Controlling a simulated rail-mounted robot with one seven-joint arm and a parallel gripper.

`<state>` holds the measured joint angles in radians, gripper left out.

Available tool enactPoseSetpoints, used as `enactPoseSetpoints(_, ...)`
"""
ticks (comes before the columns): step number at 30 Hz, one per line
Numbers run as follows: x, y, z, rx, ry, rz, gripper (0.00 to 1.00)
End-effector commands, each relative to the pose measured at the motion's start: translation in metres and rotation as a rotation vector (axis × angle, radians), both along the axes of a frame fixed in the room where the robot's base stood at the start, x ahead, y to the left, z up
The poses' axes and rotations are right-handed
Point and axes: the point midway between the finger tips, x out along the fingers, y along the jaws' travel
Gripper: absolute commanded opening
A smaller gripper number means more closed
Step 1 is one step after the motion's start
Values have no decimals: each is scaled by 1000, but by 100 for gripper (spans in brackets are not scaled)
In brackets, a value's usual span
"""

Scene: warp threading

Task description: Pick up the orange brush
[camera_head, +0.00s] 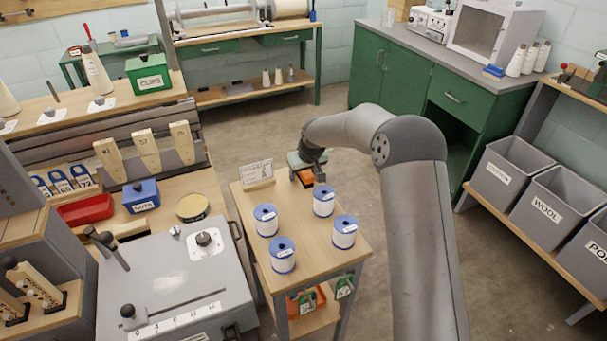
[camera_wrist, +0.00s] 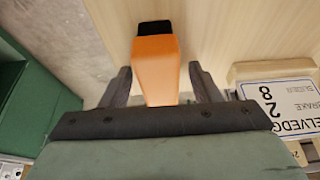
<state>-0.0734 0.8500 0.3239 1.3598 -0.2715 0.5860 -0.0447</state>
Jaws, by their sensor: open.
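The orange brush (camera_wrist: 155,65) lies on the small wooden table (camera_head: 328,244), near its far edge. In the wrist view it is an orange block with a black end pointing away from my gripper. In the head view only a bit of the orange brush (camera_head: 305,175) shows beside my gripper (camera_head: 313,179), which covers part of it. In the wrist view my gripper (camera_wrist: 164,80) is open, with one finger on each side of the brush. A gap shows on both sides, narrower at the left. How high the fingers are above the table I cannot tell.
A wooden card stand (camera_head: 258,174) stands left of the brush; its label also shows in the wrist view (camera_wrist: 283,105). Several blue-and-white spools, one of them (camera_head: 323,201) close to my gripper, stand on the table. A grey machine (camera_head: 170,285) is at the left.

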Motion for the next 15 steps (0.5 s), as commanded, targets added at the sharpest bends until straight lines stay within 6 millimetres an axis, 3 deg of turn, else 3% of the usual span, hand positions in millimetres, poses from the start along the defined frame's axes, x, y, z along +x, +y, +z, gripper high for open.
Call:
enactPoseSetpoints(4,0,0,-3,0,0,0,56)
enactPoseSetpoints(5,0,0,-2,0,0,0,51)
enactPoseSetpoints(9,0,0,-2,0,0,0,12)
enactPoseSetpoints(10,0,0,-2,0,0,0,7)
enactPoseSetpoints(15,0,0,-2,0,0,0,7)
